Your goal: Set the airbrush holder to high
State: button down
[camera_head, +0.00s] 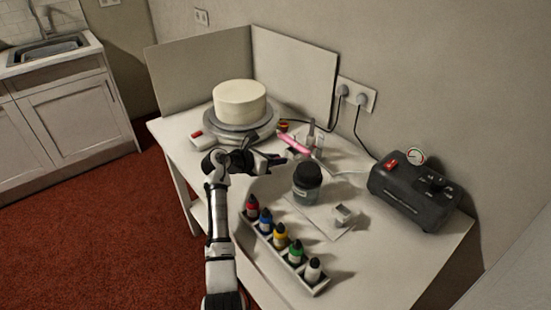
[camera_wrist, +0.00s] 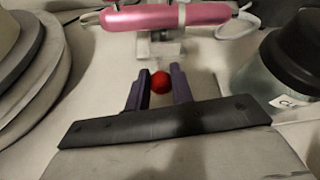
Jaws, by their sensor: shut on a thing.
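The airbrush holder (camera_wrist: 162,48) is a small pale stand in the wrist view, carrying a pink airbrush (camera_wrist: 168,16) across its top. The pink airbrush also shows in the head view (camera_head: 293,144), lying at a slant near the table's middle. A red ball knob (camera_wrist: 160,82) is in front of the stand. My gripper (camera_wrist: 159,92) has its two dark fingers on either side of the knob and is shut on it. In the head view my gripper (camera_head: 280,158) reaches in low from the left, just before the holder. Any height marking on the holder cannot be read.
A white cake (camera_head: 240,102) stands on a turntable (camera_head: 238,132) left of my gripper. A dark-lidded jar (camera_head: 306,182) is close on the right. Several colour bottles (camera_head: 281,236) stand in a front rack. A black compressor (camera_head: 414,194) is at the right; panels (camera_head: 295,75) stand behind.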

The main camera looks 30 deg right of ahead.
jog(key=shift+w+r+p, duration=0.1)
jog(key=shift+r+p, duration=2.05)
jog(key=shift+r, duration=0.3)
jog(key=c, duration=1.2)
grip_release()
jog(key=shift+r, duration=0.1)
jog(key=shift+c, duration=0.2)
jog(key=b+v, duration=0.3)
jog(key=v, duration=1)
jog(key=shift+a, duration=0.45)
jog(key=shift+r, duration=0.1)
